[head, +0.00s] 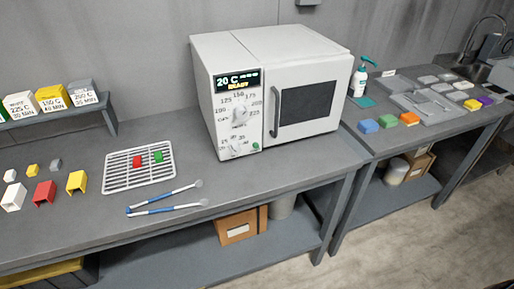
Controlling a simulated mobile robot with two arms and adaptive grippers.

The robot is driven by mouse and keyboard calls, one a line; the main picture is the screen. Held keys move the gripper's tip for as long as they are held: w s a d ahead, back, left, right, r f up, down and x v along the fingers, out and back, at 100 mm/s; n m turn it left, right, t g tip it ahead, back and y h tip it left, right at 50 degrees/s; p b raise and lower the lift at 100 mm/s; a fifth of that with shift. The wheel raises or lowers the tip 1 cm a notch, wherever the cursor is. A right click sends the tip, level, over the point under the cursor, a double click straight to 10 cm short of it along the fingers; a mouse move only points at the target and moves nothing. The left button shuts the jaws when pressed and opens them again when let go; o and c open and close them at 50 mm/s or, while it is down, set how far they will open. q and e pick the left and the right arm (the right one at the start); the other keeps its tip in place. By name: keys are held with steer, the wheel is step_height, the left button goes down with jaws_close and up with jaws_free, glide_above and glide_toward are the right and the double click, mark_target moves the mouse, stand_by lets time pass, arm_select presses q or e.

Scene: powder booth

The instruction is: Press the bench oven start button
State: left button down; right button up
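The bench oven (272,90) is a white box standing on the grey bench, with its windowed door (305,103) shut. A small green button (256,146) is at the panel's lower right, beside the lower dial. Neither of my grippers is in view, and nothing covers the panel.
A wire rack (138,181) with a red and a green piece lies left of the oven. Blue-handled tongs (165,208) lie in front of it. Small coloured parts (45,192) are at far left. A pump bottle (359,78) stands right of the oven. The bench before the oven is clear.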

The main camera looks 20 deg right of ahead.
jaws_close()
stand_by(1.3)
